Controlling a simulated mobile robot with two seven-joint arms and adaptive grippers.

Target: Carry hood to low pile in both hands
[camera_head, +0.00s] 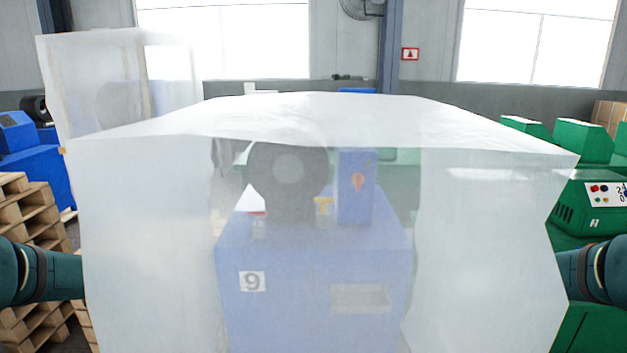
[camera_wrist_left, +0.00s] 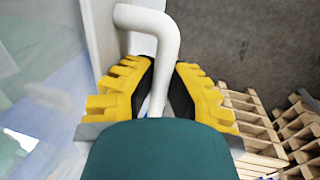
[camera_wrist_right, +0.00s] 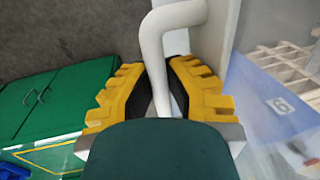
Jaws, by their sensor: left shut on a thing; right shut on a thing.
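The hood (camera_head: 320,120) is a large translucent white box with a flat top, filling the middle of the head view in front of me. My left gripper (camera_wrist_left: 160,80) is shut on a white bent handle (camera_wrist_left: 148,20) on the hood's side. My right gripper (camera_wrist_right: 163,80) is shut on the matching white handle (camera_wrist_right: 172,18). In the head view my arms reach the hood's left and right sides, and the gripper fingers do not show. A pile of wooden pallets (camera_head: 30,215) stands at the left, partly behind the hood; pallets (camera_wrist_left: 255,120) also show in the left wrist view.
A blue machine (camera_head: 310,270) marked 9 shows through the hood. Another translucent white box (camera_head: 90,85) stands at the back left, near a blue machine (camera_head: 35,160). Green machines (camera_head: 590,200) line the right side. Grey floor (camera_wrist_left: 235,50) shows beside my left gripper.

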